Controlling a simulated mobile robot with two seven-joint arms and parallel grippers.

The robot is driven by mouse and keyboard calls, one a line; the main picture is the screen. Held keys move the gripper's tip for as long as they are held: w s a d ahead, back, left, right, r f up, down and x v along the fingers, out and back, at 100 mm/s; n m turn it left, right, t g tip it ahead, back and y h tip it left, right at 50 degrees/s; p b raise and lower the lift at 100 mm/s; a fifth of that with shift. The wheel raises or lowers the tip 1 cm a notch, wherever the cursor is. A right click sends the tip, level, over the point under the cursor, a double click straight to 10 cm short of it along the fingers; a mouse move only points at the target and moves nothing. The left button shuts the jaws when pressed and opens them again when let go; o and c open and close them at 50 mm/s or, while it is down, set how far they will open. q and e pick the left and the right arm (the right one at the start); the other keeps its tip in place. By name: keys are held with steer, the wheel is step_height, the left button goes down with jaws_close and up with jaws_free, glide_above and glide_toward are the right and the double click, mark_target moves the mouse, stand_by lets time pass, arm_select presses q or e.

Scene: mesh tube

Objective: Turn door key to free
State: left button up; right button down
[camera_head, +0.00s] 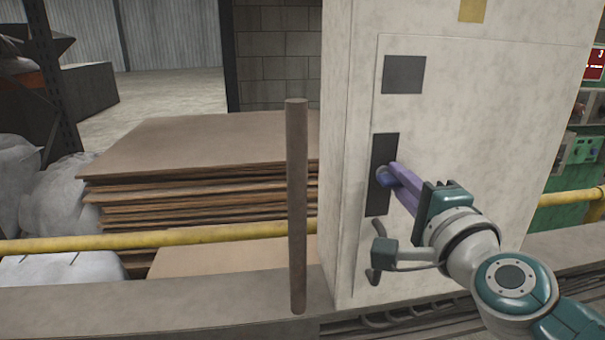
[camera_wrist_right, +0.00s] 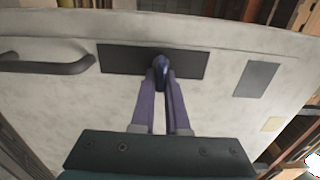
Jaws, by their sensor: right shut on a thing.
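The white cabinet door (camera_head: 440,130) bears a dark upright lock plate (camera_head: 381,150). My right gripper (camera_head: 390,172) reaches to this plate from the right with its purple fingers. In the right wrist view the fingers (camera_wrist_right: 162,78) are shut on a small dark-blue door key (camera_wrist_right: 160,63), which sits against the dark plate (camera_wrist_right: 120,58). The fingertips cover part of the key, and I cannot tell its exact angle. My left gripper is not in view.
A curved door handle (camera_head: 376,268) is below the plate, and a grey square (camera_head: 404,74) is above it. A brown post (camera_head: 297,200) stands left of the cabinet. A yellow rail (camera_head: 150,239) runs before stacked boards (camera_head: 200,150).

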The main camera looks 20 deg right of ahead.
steer(key=c, duration=0.9)
jaws_free()
steer(key=shift+s, duration=0.15)
steer(key=v, duration=0.9)
steer(key=shift+s+a, duration=0.15)
steer(key=shift+s, duration=0.15)
